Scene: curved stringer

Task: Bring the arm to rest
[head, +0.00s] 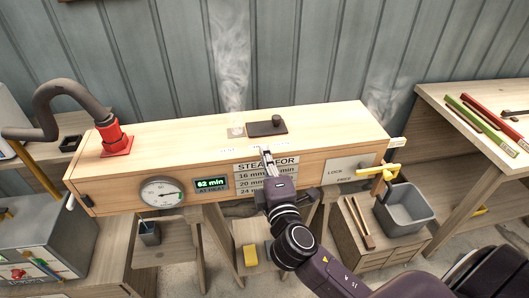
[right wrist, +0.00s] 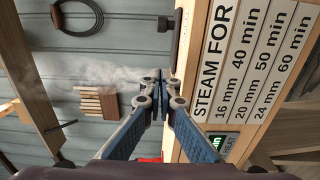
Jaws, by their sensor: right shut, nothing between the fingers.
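My right arm reaches up from the lower right in the head view. Its gripper (head: 266,152) is in front of the wooden steam box (head: 200,130), near its top front edge and the "STEAM FOR" sign (head: 262,172). In the right wrist view the two fingers of the gripper (right wrist: 161,82) are shut together with nothing between them. The sign also shows in that view (right wrist: 250,60), to the right of the fingers. My left gripper is not in view.
A dark plate with a knob (head: 266,127) lies on the box top, with steam rising behind. A red hose fitting (head: 116,140) is at the left. A yellow valve handle (head: 385,170) and grey bucket (head: 405,208) are right. A workbench (head: 450,110) stands far right.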

